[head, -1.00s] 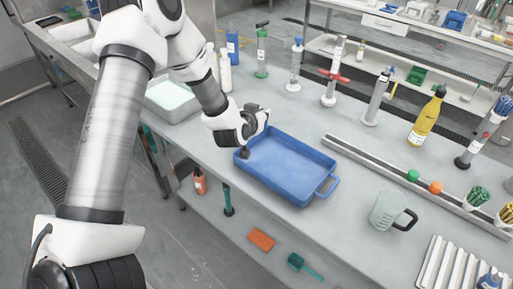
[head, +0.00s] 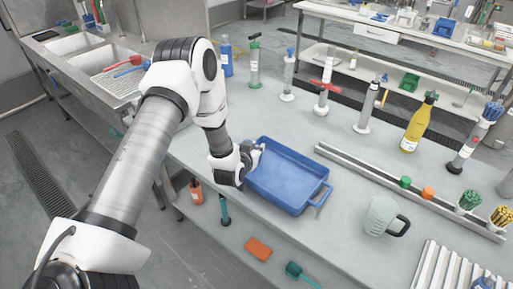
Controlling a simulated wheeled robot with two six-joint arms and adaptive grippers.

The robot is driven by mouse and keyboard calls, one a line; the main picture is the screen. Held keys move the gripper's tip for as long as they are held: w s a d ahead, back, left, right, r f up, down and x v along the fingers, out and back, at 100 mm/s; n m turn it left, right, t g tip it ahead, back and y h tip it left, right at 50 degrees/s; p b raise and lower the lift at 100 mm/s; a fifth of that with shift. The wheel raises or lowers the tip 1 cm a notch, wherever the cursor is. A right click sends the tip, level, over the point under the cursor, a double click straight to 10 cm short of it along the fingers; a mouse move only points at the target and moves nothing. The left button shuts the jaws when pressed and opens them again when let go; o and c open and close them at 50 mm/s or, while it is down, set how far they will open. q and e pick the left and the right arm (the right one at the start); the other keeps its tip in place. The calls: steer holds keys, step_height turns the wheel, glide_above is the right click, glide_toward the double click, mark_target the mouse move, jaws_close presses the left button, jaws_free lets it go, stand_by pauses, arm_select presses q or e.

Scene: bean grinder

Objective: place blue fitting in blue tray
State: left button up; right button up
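The blue tray (head: 290,181) lies on the grey bench in the middle of the view, with a handle at its right end. Its visible floor looks empty. My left gripper (head: 255,158) is at the tray's left end, by the rim and partly in front of it. Its fingers are small and partly hidden, so I cannot tell whether they are open or hold something. I cannot make out a blue fitting with certainty. A small blue object (head: 484,283) is cut off at the bottom right edge. My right gripper is not in view.
A clear jug (head: 380,216) stands right of the tray. A long grey rail (head: 365,172) runs behind it, with green and orange pieces at its right part. Cylinders on stands and a yellow bottle (head: 416,125) stand farther back. Bare bench lies behind the tray.

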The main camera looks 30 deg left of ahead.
arm_select(q)
steer(key=shift+o, duration=0.6)
steer(key=shift+r, duration=0.15)
steer(key=shift+s+r, duration=0.1)
steer(key=b+v, duration=0.1)
steer(key=v, duration=1.1)
